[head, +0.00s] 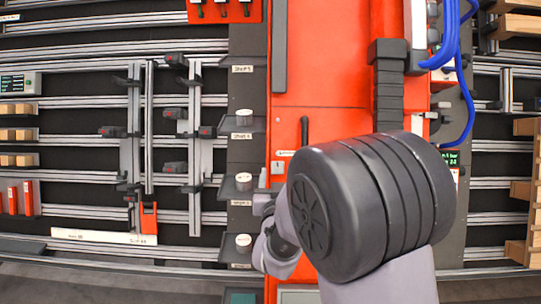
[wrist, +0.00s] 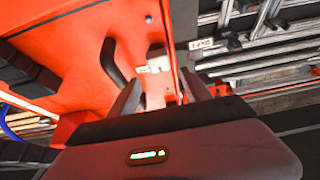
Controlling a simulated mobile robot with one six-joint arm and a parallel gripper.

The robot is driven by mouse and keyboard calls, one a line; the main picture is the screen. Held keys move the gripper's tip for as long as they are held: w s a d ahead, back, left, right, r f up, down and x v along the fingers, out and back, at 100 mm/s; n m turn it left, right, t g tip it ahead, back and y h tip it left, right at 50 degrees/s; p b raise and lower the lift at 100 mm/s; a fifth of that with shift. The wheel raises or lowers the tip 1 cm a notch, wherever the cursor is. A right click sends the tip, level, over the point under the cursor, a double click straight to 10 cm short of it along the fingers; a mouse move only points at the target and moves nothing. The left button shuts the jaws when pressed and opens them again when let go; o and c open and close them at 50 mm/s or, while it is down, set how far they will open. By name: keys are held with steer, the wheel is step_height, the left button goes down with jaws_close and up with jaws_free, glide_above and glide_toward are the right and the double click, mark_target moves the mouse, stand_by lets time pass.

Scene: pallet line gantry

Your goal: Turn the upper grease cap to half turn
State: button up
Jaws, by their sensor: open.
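I cannot clearly make out the upper grease cap in either view; my arm covers part of the orange machine (head: 336,90) in the head view. In the wrist view my gripper (wrist: 163,88) is open, its two dark fingers pointing at the orange panel. A pale block-like patch shows between the fingers, and I cannot tell what it is. A black bar handle (wrist: 112,62) is on the panel to the left of the fingers. A small white label (wrist: 158,64) is just beyond them. In the head view the handle (head: 304,130) stands above my arm.
Several small shelves with white-topped round pieces (head: 244,117) line the machine's left side. A rail wall with black clamps (head: 174,113) is further left. Blue hoses (head: 450,45) hang at the upper right. Wooden blocks (head: 522,190) stick in at the right edge.

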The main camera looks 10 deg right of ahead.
mark_target(277, 165)
steer(key=w, duration=0.4)
steer(key=w+d, duration=0.1)
steer(key=w, duration=0.1)
steer(key=shift+w+d, duration=0.1)
steer(key=shift+w, duration=0.15)
jaws_close()
steer(key=shift+f+m+b, duration=0.1)
steer(key=shift+m+b, duration=0.2)
steer(key=shift+b, duration=0.2)
